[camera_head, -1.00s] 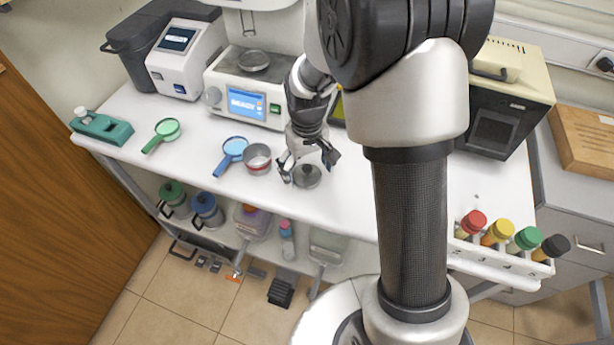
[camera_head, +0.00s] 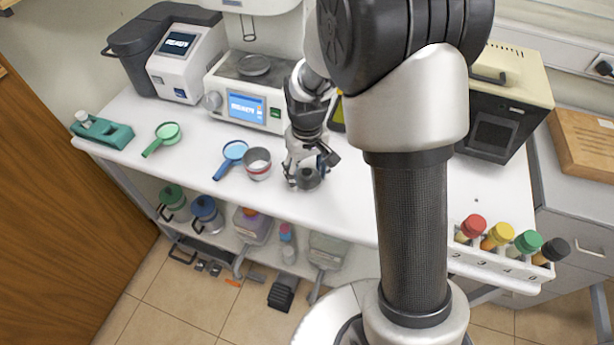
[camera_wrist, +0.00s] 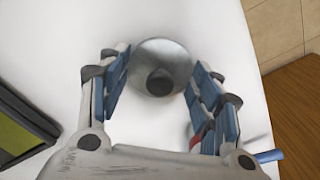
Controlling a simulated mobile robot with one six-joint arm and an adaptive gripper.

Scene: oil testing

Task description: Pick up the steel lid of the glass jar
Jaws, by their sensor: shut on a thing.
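The steel lid (camera_head: 311,179) is a small round grey disc with a dark knob. It is at the front part of the white bench, below my arm. In the wrist view the lid (camera_wrist: 178,58) shows between the fingers, knob toward the camera. My gripper (camera_head: 304,177) points down and is shut on the lid; its fingers (camera_wrist: 159,72) are on both sides of it in the wrist view. I cannot tell any gap between lid and bench. An open round vessel with a red band (camera_head: 257,164), perhaps the glass jar, stands just left of my gripper.
A blue-handled round tool (camera_head: 233,155) and a green one (camera_head: 164,137) lie to the left. An instrument with a lit screen (camera_head: 246,106) stands behind. A rack of colour-capped bottles (camera_head: 497,262) is at the right. The bench's front edge is close.

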